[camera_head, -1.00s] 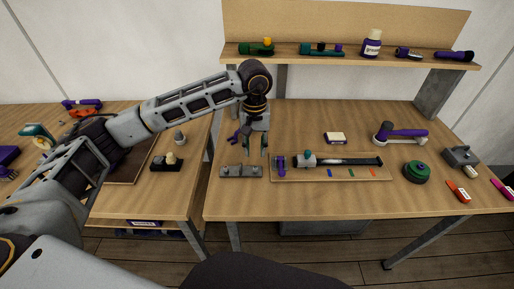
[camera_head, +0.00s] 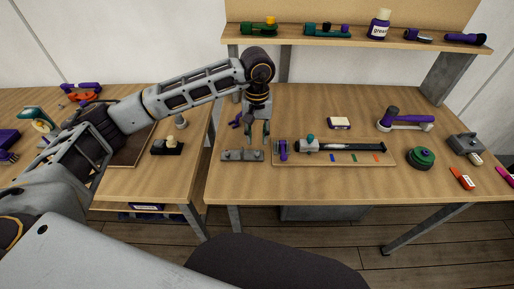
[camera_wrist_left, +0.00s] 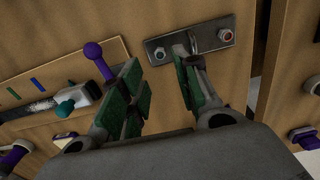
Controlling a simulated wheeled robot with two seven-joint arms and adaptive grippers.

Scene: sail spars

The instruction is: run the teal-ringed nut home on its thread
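A grey metal plate (camera_head: 242,156) lies at the front left of the main table. In the left wrist view it carries two small round fittings, one with a teal-looking ring (camera_wrist_left: 161,54) and one with a red ring (camera_wrist_left: 225,35). My left gripper (camera_head: 258,138) points down just behind the plate, fingers apart and empty. In the wrist view the green-padded fingers (camera_wrist_left: 156,62) reach toward the teal-ringed fitting without visibly gripping it. My right gripper is out of view.
A shelf (camera_head: 350,38) runs along the back. A gap separates the left table. The main table's front strip is clear.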

